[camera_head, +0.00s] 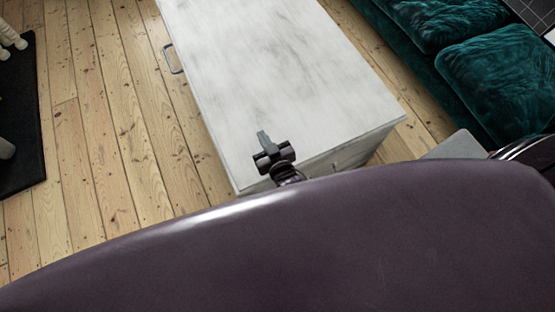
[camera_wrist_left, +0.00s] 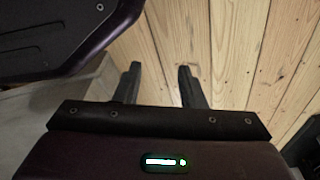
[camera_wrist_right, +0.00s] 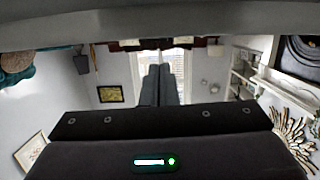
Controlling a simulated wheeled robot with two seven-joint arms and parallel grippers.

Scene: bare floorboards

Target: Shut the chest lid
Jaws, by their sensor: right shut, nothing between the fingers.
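The chest (camera_head: 345,158) is a pale, marbled box in the middle of the head view. Its lid (camera_head: 270,60) shows as a broad flat top, and I cannot tell whether any gap is left under it. My right gripper (camera_head: 263,136) is over the lid's near edge, shut and empty. I cannot tell whether it touches the lid. Its closed fingers also show in the right wrist view (camera_wrist_right: 160,72). My left gripper (camera_wrist_left: 160,72) shows only in its own wrist view, open and empty, with floorboards beyond its fingers.
A metal handle (camera_head: 173,58) sticks out on the chest's left side. A dark green sofa (camera_head: 490,75) stands to the right. A black mat (camera_head: 22,120) with pale objects lies at the far left. Bare floorboards (camera_head: 100,130) are clear between the mat and chest.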

